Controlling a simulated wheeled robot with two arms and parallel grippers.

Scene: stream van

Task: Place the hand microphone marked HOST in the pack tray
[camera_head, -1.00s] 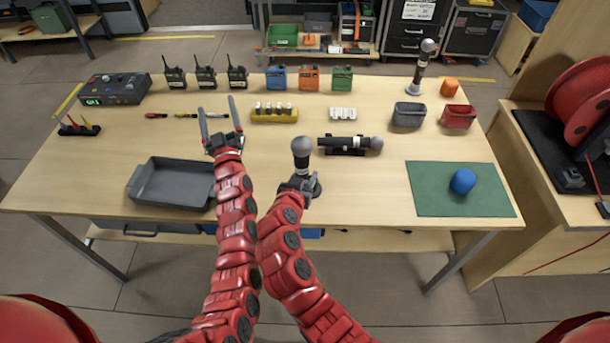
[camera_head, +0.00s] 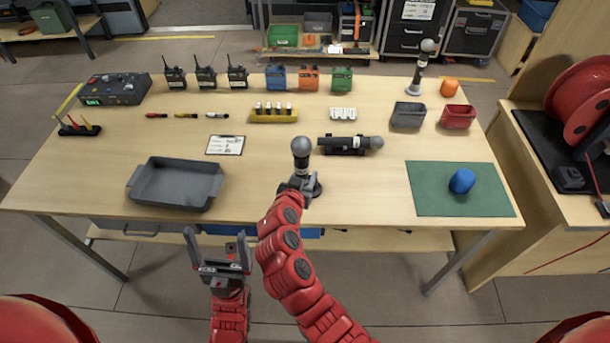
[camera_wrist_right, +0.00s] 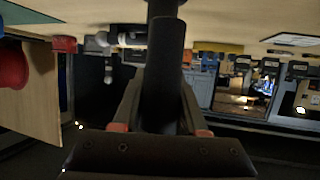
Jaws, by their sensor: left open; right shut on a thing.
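My right gripper (camera_head: 298,184) is shut on the dark handle of an upright hand microphone (camera_head: 301,158) with a grey ball head, at the table's front middle. A round dark base shows beside the gripper. In the right wrist view the dark handle (camera_wrist_right: 165,70) stands between the fingers. A second microphone (camera_head: 343,142) lies on a cradle behind it, and a third (camera_head: 420,68) stands upright at the back right. I cannot read HOST on any. The dark grey tray (camera_head: 176,186) at the front left is empty. My left gripper (camera_head: 217,238) is open and empty, before the table's front edge.
A clipboard (camera_head: 225,145) lies behind the tray's right side. A green mat (camera_head: 430,190) with a blue ball-like thing (camera_head: 462,181) is at the right. Radios, battery packs, pens and two small bins line the back. The table between tray and held microphone is clear.

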